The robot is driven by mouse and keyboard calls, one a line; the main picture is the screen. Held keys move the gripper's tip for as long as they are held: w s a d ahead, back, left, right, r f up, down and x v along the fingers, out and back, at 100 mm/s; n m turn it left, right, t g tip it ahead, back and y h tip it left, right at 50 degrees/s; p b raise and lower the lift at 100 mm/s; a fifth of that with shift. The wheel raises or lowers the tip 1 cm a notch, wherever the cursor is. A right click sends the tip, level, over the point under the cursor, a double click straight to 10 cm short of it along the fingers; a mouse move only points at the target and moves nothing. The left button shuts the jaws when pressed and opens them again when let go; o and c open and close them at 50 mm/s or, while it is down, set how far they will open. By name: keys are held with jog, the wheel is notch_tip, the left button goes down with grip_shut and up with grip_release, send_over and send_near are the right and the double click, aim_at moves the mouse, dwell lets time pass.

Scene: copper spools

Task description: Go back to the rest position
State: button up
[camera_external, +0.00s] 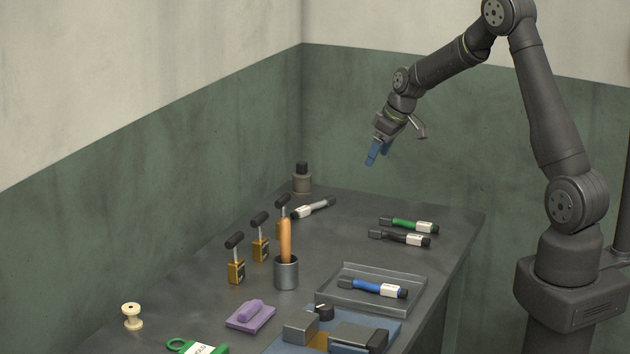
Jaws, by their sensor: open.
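My gripper (378,153) hangs in the air above the far part of the dark table. Its blue fingertips point down and left, and nothing is held between them. The jaws are open, though from this side the gap is hard to see. My arm bends up from its base at the right and reaches over to the left. The gripper is well clear of the table top and touches nothing.
A grey tray (333,298) holds a blue marker (372,287). Green (408,225), black (400,238) and white-labelled (314,208) markers lie farther back. A metal cup (286,274) holds an orange-handled tool. A cream spool (132,316) stands front left. Walls enclose the back and left.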

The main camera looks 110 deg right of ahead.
jog(key=w+f, duration=0.6)
jog(key=w, duration=0.1)
jog(key=shift+w+d+f, duration=0.25)
jog(key=shift+w+f, duration=0.05)
jog(key=shift+w, duration=0.05)
